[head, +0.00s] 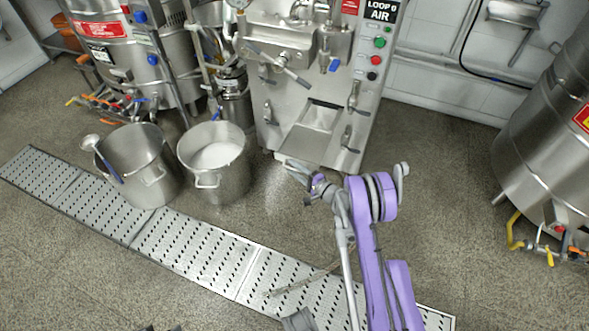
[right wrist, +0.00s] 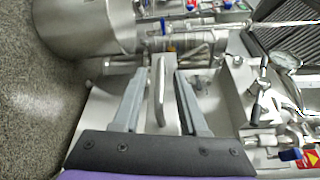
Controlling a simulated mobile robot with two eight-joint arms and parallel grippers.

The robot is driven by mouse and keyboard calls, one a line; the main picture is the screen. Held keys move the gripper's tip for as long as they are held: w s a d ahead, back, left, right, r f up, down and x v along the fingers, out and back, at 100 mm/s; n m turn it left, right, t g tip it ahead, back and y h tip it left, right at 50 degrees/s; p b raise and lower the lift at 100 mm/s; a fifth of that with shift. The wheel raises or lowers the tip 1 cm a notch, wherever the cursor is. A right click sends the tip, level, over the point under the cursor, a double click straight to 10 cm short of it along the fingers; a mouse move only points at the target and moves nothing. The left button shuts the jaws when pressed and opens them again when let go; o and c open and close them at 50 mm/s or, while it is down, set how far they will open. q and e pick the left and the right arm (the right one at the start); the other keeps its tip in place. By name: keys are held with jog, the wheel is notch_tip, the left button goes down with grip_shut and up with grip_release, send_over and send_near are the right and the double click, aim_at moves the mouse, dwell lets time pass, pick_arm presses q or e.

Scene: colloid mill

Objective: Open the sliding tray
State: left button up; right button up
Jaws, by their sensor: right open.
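The steel mill (head: 300,45) stands at the top middle of the head view. The sliding tray seems to be the sloped steel piece (head: 312,125) low on its front, though I cannot make out its edges for certain. My right gripper (head: 298,181) is just in front of the mill's lower front edge. In the right wrist view the right gripper (right wrist: 156,85) is open, and an upright metal handle (right wrist: 158,92) shows between its two grey fingers. I see no contact with the handle; its depth is hard to judge. My left gripper is not recognisable in these views.
Two steel pots stand left of the mill, one empty with a ladle (head: 139,165) and one with white contents (head: 218,155). A perforated drain grate (head: 195,250) crosses the floor. A large tank (head: 555,135) stands at the right. The floor right of my arm is clear.

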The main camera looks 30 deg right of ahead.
pick_arm(q)
jog(key=shift+r+p, duration=0.5)
jog(key=shift+r, duration=0.1)
pick_arm(e)
jog(key=f+v, duration=0.1)
jog(key=v, duration=0.9)
jog(key=shift+s+d+r, duration=0.2)
jog(key=shift+s+r, duration=0.15)
jog(key=shift+r, duration=0.15)
